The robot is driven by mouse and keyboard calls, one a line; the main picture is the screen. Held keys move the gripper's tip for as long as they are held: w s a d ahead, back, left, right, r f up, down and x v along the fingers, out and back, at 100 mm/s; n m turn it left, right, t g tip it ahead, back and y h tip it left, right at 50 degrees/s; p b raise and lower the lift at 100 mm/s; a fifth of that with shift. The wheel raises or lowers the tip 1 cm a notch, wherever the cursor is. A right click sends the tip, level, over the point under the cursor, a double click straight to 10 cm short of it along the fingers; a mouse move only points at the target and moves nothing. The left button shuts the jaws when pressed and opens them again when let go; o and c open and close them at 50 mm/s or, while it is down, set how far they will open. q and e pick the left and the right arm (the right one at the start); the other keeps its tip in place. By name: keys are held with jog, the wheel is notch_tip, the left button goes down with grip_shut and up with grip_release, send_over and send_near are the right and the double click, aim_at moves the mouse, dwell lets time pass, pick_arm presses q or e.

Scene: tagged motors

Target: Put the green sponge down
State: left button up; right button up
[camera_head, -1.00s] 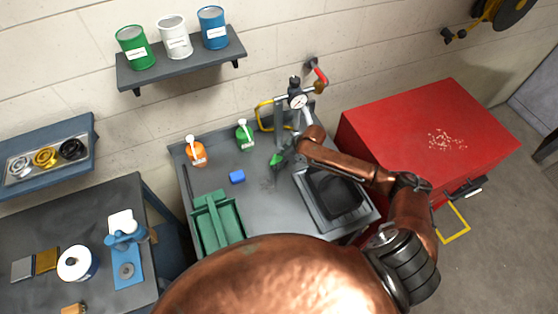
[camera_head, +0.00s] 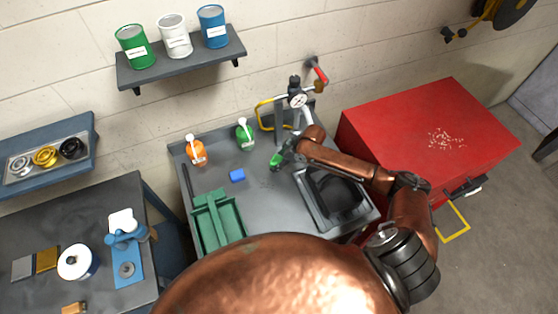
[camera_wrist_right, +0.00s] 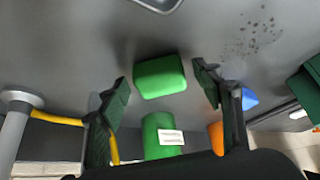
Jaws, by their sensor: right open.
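The green sponge (camera_head: 275,160) is on the grey sink counter, left of the sink basin. In the right wrist view the sponge (camera_wrist_right: 160,76) lies between the spread fingers of my right gripper (camera_wrist_right: 161,84), with a gap on each side. My right gripper (camera_head: 285,154) is open and close to the sponge in the head view, partly hidden by its own wrist. My left gripper is not in view.
A blue sponge (camera_head: 237,175), an orange bottle (camera_head: 197,152) and a green bottle (camera_head: 244,136) stand on the counter (camera_head: 262,205). A green tray (camera_head: 218,220) is at the front left. The sink basin (camera_head: 338,198) is on the right, below the tap and gauge (camera_head: 297,99).

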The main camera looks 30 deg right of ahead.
jog(key=v, duration=1.2)
jog(key=shift+b, duration=0.45)
